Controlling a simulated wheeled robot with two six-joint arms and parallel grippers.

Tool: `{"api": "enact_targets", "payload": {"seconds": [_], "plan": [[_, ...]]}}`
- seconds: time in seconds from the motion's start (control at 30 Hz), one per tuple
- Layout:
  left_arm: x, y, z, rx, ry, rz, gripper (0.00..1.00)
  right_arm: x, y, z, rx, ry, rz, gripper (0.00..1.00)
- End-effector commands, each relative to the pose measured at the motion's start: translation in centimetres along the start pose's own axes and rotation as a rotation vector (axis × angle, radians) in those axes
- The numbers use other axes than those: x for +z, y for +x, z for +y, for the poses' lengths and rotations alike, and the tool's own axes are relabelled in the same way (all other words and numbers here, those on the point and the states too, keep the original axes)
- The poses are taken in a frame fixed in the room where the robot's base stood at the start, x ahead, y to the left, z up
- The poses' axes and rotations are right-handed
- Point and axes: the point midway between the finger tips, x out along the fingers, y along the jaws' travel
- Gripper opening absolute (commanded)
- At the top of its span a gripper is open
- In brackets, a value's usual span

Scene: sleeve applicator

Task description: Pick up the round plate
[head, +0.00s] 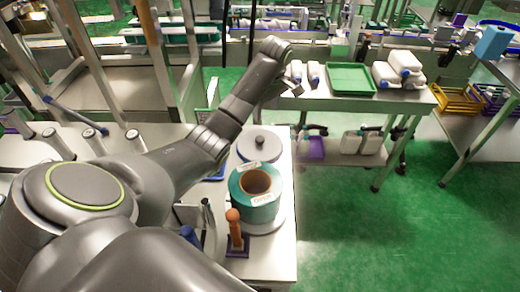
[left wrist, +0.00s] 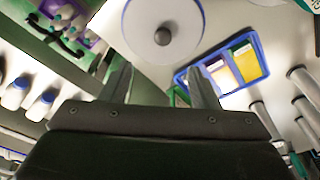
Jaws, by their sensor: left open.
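The round plate (head: 260,143) is a pale grey-white disc with a dark knob at its centre. It lies on the near worktable, behind the teal roll. In the left wrist view the plate (left wrist: 170,45) shows at the top, partly cut off by the frame edge, beyond the fingertips. My left gripper (left wrist: 162,78) is open and empty, with its two fingers apart. In the head view my left gripper (head: 284,92) is raised beyond the plate, near the far table, and partly hidden by its own wrist. My right gripper is in neither view.
A teal roll (head: 240,185) and an orange peg (head: 235,225) stand near the plate. A blue-rimmed tray with coloured cards (left wrist: 240,60) lies beside it. The far table holds a green tray (head: 351,79) and white bottles (head: 405,62). Green floor is clear at right.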

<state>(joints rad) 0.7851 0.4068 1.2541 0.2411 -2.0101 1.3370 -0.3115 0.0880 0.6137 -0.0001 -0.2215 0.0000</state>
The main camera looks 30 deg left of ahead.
Motion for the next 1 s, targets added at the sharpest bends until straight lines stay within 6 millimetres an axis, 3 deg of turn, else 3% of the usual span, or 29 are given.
{"api": "enact_targets", "payload": {"seconds": [0.03,0.37,0.47,0.83,1.0], "plan": [[0.1,1.1,0.0,0.000,0.000,0.000,0.55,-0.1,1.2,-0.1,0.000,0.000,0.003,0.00],[0.1,4.5,-0.1,-0.002,0.000,0.000,0.55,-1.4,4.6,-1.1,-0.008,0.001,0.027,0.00],[0.1,6.5,-0.1,-0.003,0.000,-0.001,0.55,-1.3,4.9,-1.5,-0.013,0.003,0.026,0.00],[0.1,9.5,-0.3,-0.003,0.001,-0.001,0.55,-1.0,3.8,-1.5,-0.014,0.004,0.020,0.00],[0.1,12.2,-0.7,-0.004,0.000,-0.002,0.55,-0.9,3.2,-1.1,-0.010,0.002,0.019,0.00]]}}
